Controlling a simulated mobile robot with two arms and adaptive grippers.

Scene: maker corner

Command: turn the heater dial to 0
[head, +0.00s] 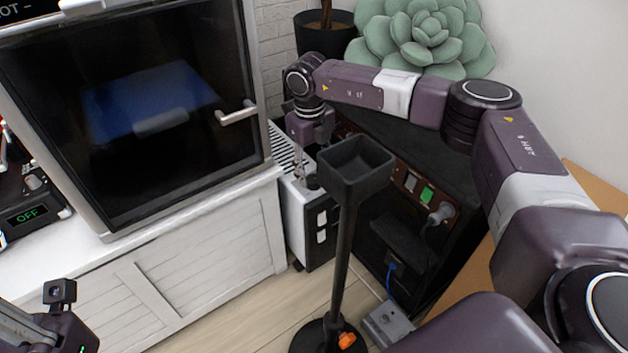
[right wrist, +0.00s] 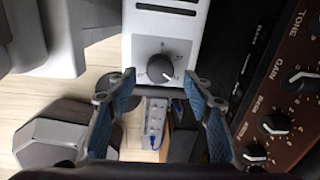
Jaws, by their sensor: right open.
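The heater (head: 296,222) is a narrow white and black unit standing between the white cabinet and the amplifier. A pale pointer mark shows on the knob, but the scale figures are too small to read surely. My right gripper (head: 300,172) is over the heater's top. In the right wrist view my right gripper (right wrist: 160,90) is open, its blue-padded fingers on either side below the dial, apart from it. My left gripper's wrist (head: 60,320) shows at the lower left; its fingers are not clear.
A black stand with a square tray top (head: 355,170) rises in front of the heater. The amplifier (head: 450,180) with knobs and a green switch (head: 427,195) is close on the right. A cabinet (head: 190,270) carries a glass-doored machine (head: 150,190).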

